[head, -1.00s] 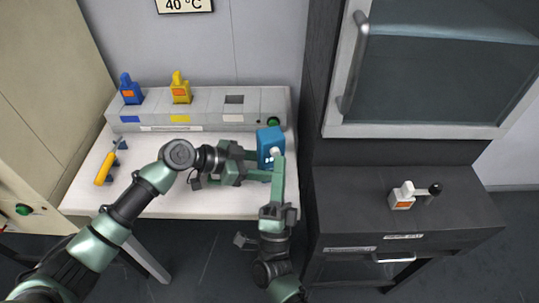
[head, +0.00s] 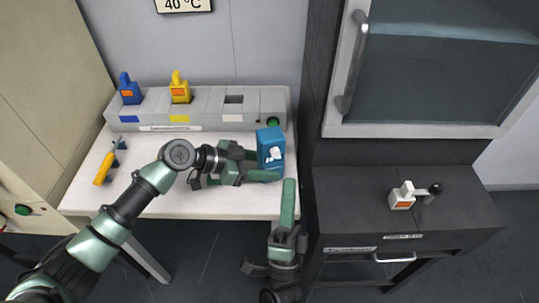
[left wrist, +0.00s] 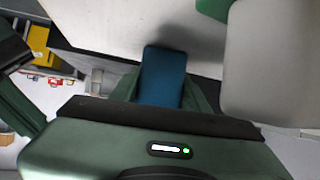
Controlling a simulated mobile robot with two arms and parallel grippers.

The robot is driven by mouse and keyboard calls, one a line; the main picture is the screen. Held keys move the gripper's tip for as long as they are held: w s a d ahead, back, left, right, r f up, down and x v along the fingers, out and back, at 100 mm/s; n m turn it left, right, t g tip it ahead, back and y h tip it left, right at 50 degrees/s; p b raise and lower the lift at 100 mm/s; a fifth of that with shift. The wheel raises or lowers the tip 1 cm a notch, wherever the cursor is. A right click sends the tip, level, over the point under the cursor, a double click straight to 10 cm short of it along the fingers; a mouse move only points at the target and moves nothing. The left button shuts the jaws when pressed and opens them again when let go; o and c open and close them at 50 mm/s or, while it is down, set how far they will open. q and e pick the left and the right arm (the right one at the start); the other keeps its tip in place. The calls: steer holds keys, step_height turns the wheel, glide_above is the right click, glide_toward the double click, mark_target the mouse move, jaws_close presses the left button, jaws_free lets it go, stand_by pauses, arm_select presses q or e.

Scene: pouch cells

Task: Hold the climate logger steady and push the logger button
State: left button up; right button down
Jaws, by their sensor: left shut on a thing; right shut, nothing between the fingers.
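The climate logger (head: 270,141) is a blue upright box at the right front of the white table, with white marks on its front face. My left gripper (head: 257,163) is shut on its lower part from the left. In the left wrist view the blue logger (left wrist: 163,77) shows beyond the gripper body, and its front is not readable. My right gripper (head: 289,183) is shut and empty, in front of and below the logger, with a gap between its tips and the logger. Whether the button is pressed in cannot be told.
A grey rack (head: 208,104) at the back holds a blue tagged block (head: 130,92) and a yellow one (head: 180,91). A yellow-handled tool (head: 103,168) lies at the left. A dark cabinet (head: 335,190) stands right, with a white block (head: 401,199) on its ledge.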

arm_select(q)
steer(key=o, duration=1.1)
steer(key=shift+c, duration=0.2)
steer(key=v, duration=1.2)
steer(key=shift+f, duration=0.1)
steer(key=shift+s, duration=0.1)
